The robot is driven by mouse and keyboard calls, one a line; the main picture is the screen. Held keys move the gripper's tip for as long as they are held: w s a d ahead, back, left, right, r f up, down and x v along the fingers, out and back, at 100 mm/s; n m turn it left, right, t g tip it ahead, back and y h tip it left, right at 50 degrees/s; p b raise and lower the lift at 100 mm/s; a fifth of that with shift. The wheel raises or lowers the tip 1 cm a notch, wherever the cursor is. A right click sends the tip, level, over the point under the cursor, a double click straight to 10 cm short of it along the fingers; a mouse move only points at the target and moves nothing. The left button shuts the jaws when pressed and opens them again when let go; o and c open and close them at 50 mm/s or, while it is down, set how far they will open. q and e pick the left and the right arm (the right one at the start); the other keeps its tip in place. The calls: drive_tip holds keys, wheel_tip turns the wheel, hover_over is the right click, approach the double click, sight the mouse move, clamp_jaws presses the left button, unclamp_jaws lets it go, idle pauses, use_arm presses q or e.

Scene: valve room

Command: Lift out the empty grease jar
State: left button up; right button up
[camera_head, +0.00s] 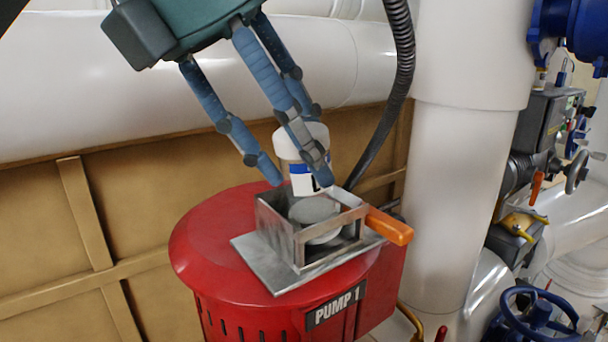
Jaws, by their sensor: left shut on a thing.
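The white grease jar (299,147) with a blue-and-white label is in the head view, upright or nearly so. My left gripper (292,168) comes down from above, its blue jointed fingers around the jar and shut on it. The jar's bottom is at about the height of the rim of an open metal holder (275,228) with an orange handle (389,226). A grey round piece (314,210) shows inside the holder, below the jar. Fingers hide part of the jar. My right gripper is not in view.
The holder and its metal plate stand on a red pump housing (208,239) labelled PUMP 1. A black corrugated hose (403,40) runs close behind the jar. A thick white vertical pipe (455,160) stands to the right. A large white pipe (100,100) crosses behind.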

use_arm(q)
drive_tip(key=shift+s+a+f+h+b, duration=0.1)
drive_tip(key=shift+a+f+h+b, duration=0.25)
drive_tip(key=shift+b, duration=0.5)
drive_tip(key=shift+a+t+h+b, duration=0.2)
drive_tip(key=shift+t+h+b, duration=0.25)
drive_tip(key=shift+b, duration=0.35)
drive_tip(key=shift+s+r, duration=0.15)
drive_tip(key=shift+r, duration=0.2)
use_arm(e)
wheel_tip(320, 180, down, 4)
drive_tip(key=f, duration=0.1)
use_arm(q)
drive_tip(key=p+v, duration=0.4)
drive_tip(key=v, duration=0.2)
drive_tip(key=shift+r, duration=0.45)
drive_tip(key=s+a+r+g+y+p, duration=0.1)
drive_tip(key=s+a, duration=0.3)
drive_tip(key=a, duration=0.4)
drive_tip(key=s+a+r+y+p, duration=0.1)
drive_tip(key=s+a+y+p, duration=0.1)
drive_tip(key=a, duration=0.6)
drive_tip(key=s+p, duration=0.1)
drive_tip(key=s, duration=0.1)
drive_tip(key=shift+s+a+g, duration=0.25)
drive_tip(key=shift+a+g, duration=0.05)
drive_tip(key=shift+g, duration=0.05)
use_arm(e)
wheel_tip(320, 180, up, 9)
